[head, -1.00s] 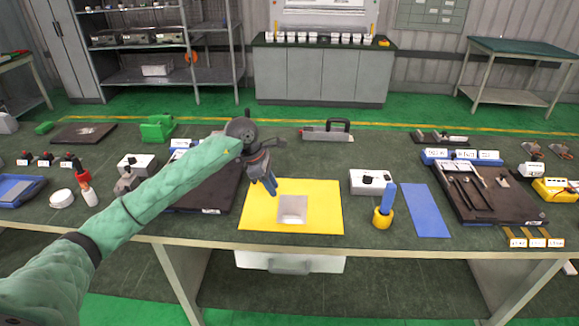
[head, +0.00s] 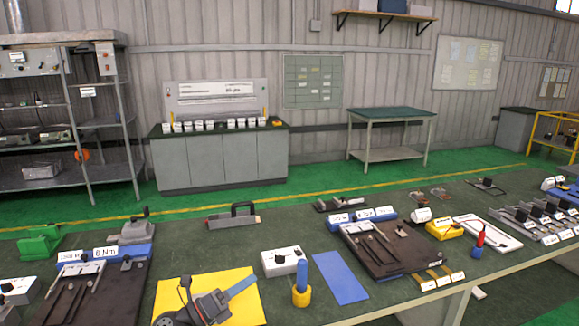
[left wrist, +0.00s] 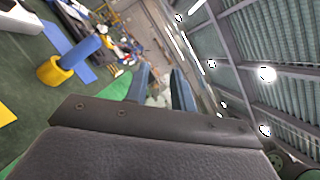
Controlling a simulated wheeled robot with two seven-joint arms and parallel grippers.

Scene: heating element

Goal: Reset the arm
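My left gripper (head: 248,283) is low in the head view, over the yellow mat (head: 165,290) on the workbench. Its blue fingers point to the right and away. In the left wrist view the two blue fingers (left wrist: 162,82) stand apart with a gap and nothing between them, so it is open and empty. The left arm itself is mostly below the picture. The gripper covers much of the mat, and the grey square plate is not visible. My right gripper is not in view.
A white box (head: 282,262), a blue-handled tool in a yellow holder (head: 301,296) and a blue mat (head: 340,278) lie right of the gripper. A dark tool tray (head: 390,262) is farther right. Another dark tray (head: 70,300) is at left.

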